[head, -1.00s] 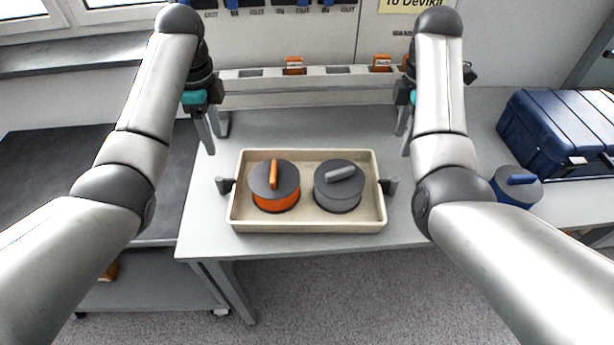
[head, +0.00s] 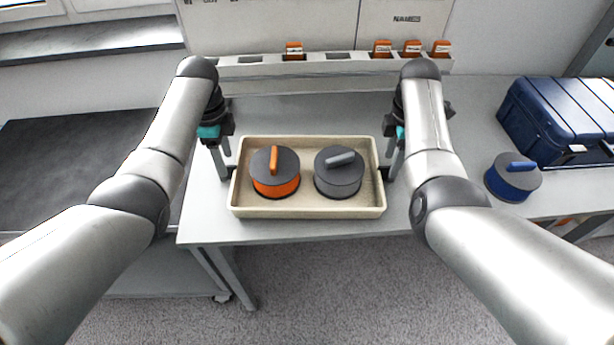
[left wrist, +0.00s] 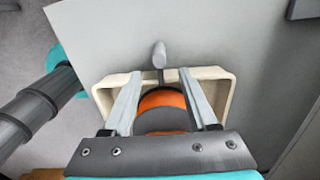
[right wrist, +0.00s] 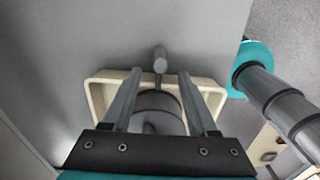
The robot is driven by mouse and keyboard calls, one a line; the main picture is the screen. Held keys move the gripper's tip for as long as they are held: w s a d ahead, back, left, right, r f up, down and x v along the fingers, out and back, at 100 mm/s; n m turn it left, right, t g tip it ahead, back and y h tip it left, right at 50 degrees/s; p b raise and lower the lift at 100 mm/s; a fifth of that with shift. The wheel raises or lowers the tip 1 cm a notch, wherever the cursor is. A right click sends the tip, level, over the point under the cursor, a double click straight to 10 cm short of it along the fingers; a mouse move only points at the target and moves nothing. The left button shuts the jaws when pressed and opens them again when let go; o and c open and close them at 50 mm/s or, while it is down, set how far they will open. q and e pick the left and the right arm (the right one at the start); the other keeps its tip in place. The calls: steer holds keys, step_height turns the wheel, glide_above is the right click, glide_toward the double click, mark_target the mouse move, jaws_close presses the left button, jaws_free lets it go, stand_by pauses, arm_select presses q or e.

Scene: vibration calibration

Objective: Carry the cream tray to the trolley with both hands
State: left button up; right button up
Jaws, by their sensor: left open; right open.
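The cream tray (head: 308,212) lies on the grey table. It holds an orange pot with a dark lid and orange handle (head: 275,172) and a dark grey pot with a grey handle (head: 339,173). My left gripper (head: 226,176) is open at the tray's left end; in the left wrist view the tray's grey handle (left wrist: 159,56) shows between and just beyond the fingertips (left wrist: 159,74). My right gripper (head: 387,176) is open at the right end; in the right wrist view the other handle (right wrist: 160,60) shows between and beyond the fingertips (right wrist: 160,76).
The dark-topped trolley (head: 75,165) stands to the left of the table (head: 290,110), lower than it. A rail with orange items (head: 294,51) runs along the back.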

mark_target(227, 164)
arm_select(q)
steer(key=shift+f, duration=2.15)
arm_select(e)
steer(key=shift+f, duration=2.1)
arm_select(q)
steer(key=shift+c, duration=0.3)
arm_select(e)
steer(key=shift+c, duration=0.3)
arm_select(q)
jaws_close()
arm_select(e)
jaws_close()
arm_select(q)
steer(key=shift+w+r, duration=0.15)
arm_select(e)
steer(key=shift+w+r, duration=0.1)
